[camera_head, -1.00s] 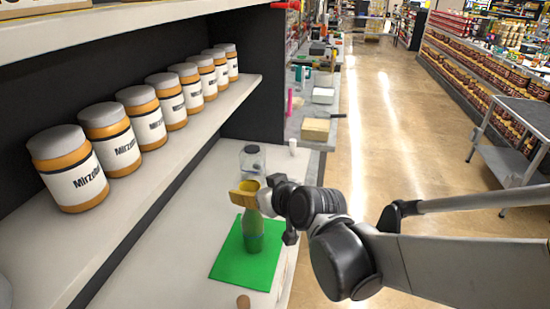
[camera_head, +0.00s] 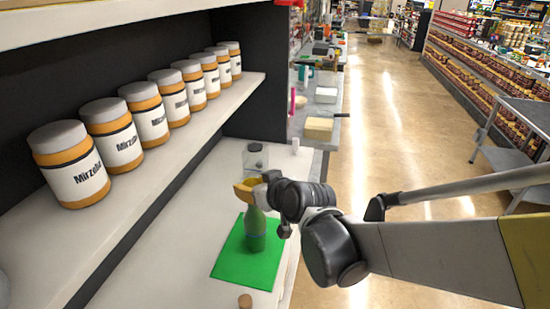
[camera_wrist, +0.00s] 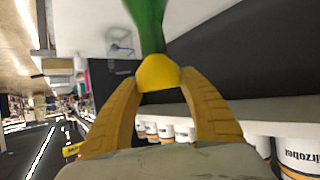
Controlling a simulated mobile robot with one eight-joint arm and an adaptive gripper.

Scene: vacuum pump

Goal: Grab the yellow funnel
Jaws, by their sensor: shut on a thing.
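The yellow funnel (camera_wrist: 159,73) shows in the wrist view between the two tan fingers of my gripper (camera_wrist: 161,90), which are shut on it. Behind it is the green bottle (camera_wrist: 147,22); the funnel appears to sit at the bottle's mouth, and its spout is hidden. In the head view, the bottle (camera_head: 256,232) stands upright on a green mat (camera_head: 232,263). My gripper (camera_head: 245,191) is at the top of the bottle, and its fingers partly hide the funnel there.
A clear jar (camera_head: 255,157) stands behind the bottle, and a small brown object (camera_head: 245,300) lies in front of the mat. A shelf (camera_head: 150,168) with several labelled jars overhangs on the left. The white tabletop (camera_head: 165,255) is bare left of the mat.

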